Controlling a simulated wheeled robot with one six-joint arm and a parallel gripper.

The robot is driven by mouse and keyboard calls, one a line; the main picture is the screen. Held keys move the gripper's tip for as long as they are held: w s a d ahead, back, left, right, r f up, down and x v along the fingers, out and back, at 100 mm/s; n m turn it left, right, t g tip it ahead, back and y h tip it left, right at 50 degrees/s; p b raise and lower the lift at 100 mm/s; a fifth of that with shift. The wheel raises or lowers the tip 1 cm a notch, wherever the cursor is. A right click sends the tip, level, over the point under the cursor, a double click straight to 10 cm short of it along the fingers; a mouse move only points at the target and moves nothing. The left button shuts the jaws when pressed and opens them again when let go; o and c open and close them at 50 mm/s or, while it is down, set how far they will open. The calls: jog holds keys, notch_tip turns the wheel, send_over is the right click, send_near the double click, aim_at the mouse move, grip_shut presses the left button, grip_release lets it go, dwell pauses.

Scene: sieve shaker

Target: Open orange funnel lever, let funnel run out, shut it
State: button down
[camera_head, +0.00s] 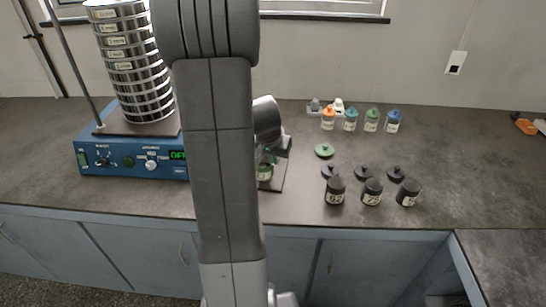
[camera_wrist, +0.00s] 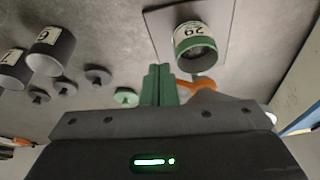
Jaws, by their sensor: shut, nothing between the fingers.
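In the wrist view my gripper (camera_wrist: 158,85) shows as two green fingers pressed together with nothing between them. The orange lever (camera_wrist: 203,85) is just to the right of the fingertips; I cannot tell whether they touch. A grey part beside the lever, perhaps the funnel (camera_wrist: 207,97), is mostly hidden behind my gripper body. A green jar (camera_wrist: 195,45) with a white label stands on a grey plate (camera_wrist: 222,20) beyond the fingers. In the head view my arm hides the gripper, lever and funnel; the green jar (camera_head: 265,173) partly shows beside it.
The sieve shaker (camera_head: 130,160) with its sieve stack stands at the left. Three dark jars (camera_head: 372,192), black lids (camera_head: 364,171) and a green lid (camera_head: 324,151) lie right of the plate. Several colored-cap bottles (camera_head: 350,120) stand behind.

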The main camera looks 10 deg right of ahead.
jog(key=shift+d, duration=0.15)
jog(key=w+d+n+y, duration=0.1)
jog(key=w+d+n, duration=0.2)
jog(key=d+n, duration=0.1)
jog(key=shift+w+d+n+t+y+p, duration=0.3)
jog(key=shift+w+d+p, duration=0.1)
jog(key=shift+d, duration=0.3)
jog(key=shift+a, duration=0.1)
dwell(0.3)
jog(key=shift+s+a, duration=0.15)
jog(key=shift+a, duration=0.55)
